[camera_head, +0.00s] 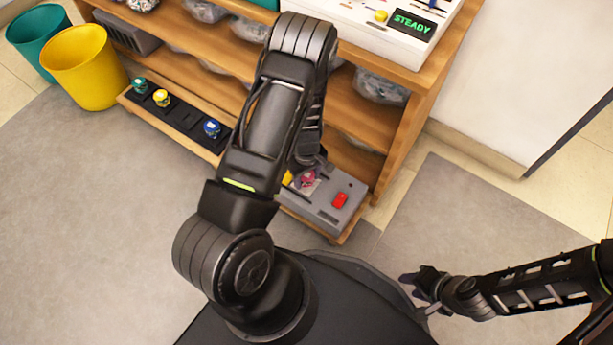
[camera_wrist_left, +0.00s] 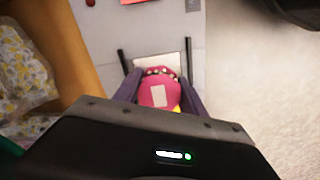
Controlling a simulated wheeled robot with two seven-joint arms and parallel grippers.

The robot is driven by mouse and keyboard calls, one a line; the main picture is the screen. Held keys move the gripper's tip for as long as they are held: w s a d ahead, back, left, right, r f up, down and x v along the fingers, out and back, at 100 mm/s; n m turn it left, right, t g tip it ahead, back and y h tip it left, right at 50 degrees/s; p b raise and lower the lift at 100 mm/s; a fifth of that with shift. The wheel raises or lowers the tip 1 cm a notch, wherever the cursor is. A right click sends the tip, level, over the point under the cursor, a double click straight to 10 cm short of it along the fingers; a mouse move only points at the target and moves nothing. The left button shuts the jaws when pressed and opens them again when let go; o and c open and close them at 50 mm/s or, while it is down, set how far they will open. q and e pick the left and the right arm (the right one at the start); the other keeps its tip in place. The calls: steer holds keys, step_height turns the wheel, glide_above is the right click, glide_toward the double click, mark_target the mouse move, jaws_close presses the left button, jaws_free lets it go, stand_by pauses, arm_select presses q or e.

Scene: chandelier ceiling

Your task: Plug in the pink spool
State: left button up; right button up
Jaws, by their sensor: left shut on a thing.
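The pink spool (camera_head: 308,178) shows at the grey panel on the low shelf, partly hidden by my left arm. In the left wrist view the spool (camera_wrist_left: 158,92) sits between the two purple fingers of my left gripper (camera_wrist_left: 160,84), which is shut on it. A white square patch (camera_wrist_left: 168,63) on the panel shows just beyond the spool. I cannot tell whether the spool touches the panel. My right gripper (camera_head: 414,286) hangs low at the right, away from the shelf, small and dark; I cannot tell its opening.
The grey panel (camera_head: 326,218) carries a red block (camera_head: 340,200), and a bit of yellow (camera_head: 287,178) shows by the spool. A black rack (camera_head: 185,122) holds green, yellow and blue spools. A console (camera_head: 410,24) reads STEADY. Yellow bin (camera_head: 85,70) stands left; the floor is clear.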

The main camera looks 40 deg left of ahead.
arm_select(q)
steer(key=shift+f, duration=0.15)
steer(key=o, duration=1.6)
steer(key=shift+s, duration=0.1)
steer(key=shift+o, duration=0.2)
steer(key=shift+o, duration=0.2)
steer(key=shift+r+p, duration=1.2)
steer(key=shift+r, duration=0.3)
steer(key=shift+r+p, duration=1.9)
steer(key=shift+r, duration=0.35)
jaws_close()
